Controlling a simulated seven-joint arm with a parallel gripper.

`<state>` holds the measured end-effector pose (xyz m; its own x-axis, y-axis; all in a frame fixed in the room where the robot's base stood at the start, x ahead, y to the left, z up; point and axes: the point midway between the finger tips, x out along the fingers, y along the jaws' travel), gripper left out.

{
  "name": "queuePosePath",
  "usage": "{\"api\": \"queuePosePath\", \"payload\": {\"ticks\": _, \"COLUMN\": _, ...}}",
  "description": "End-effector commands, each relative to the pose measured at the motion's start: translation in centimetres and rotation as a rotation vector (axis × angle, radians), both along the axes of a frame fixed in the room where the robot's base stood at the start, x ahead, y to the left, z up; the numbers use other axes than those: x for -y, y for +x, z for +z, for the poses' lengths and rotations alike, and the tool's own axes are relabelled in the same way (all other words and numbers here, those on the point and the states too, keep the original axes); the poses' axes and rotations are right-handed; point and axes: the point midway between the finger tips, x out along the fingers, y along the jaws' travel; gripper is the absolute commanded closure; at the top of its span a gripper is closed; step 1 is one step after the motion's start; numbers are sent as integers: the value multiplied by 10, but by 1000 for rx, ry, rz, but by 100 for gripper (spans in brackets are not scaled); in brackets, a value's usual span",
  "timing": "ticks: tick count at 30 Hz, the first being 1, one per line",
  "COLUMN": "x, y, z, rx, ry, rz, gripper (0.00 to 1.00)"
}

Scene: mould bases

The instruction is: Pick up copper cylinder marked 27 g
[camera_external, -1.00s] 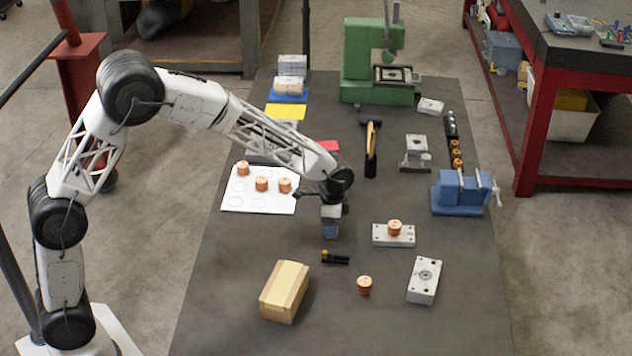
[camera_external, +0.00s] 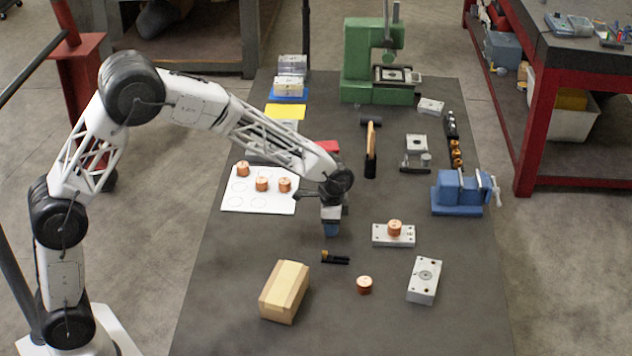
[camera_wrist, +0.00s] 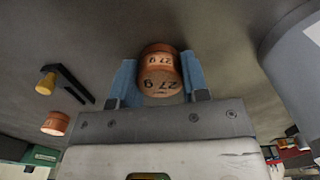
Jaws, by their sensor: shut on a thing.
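A copper cylinder marked 27 g (camera_wrist: 160,72) sits between the blue fingertips of my gripper (camera_wrist: 158,84) in the wrist view, its marking facing the camera. My gripper is shut on it. In the external view my gripper (camera_external: 331,228) points down over the dark table, right of the white sheet. The held cylinder is hidden there.
A white sheet (camera_external: 232,203) with several copper cylinders lies to the left. One copper cylinder (camera_external: 364,285) stands on the table, another (camera_external: 394,228) on a metal block (camera_external: 380,239).

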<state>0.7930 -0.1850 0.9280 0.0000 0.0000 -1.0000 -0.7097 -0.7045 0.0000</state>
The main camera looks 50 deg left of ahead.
Motion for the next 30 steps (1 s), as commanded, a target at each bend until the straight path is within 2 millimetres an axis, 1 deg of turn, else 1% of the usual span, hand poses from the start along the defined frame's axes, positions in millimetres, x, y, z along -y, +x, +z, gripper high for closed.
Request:
{"api": "queuePosePath", "payload": {"ticks": 1, "x": 0, "y": 0, "z": 0, "rx": 0, "ry": 0, "rz": 0, "gripper": 88}}
{"api": "queuePosePath", "payload": {"ticks": 2, "x": 0, "y": 0, "z": 0, "rx": 0, "ry": 0, "rz": 0, "gripper": 93}}
{"api": "queuePosePath", "payload": {"ticks": 14, "x": 0, "y": 0, "z": 4, "rx": 1, "ry": 0, "rz": 0, "gripper": 93}}
{"api": "queuePosePath", "payload": {"ticks": 20, "x": 0, "y": 0, "z": 18, "rx": 2, "ry": -1, "rz": 0, "gripper": 93}}
{"api": "queuePosePath", "payload": {"ticks": 24, "x": 0, "y": 1, "z": 36, "rx": 4, "ry": -1, "rz": 0, "gripper": 93}}
{"api": "queuePosePath", "payload": {"ticks": 30, "x": -5, "y": -23, "z": 38, "rx": 1, "ry": 0, "rz": 0, "gripper": 93}}
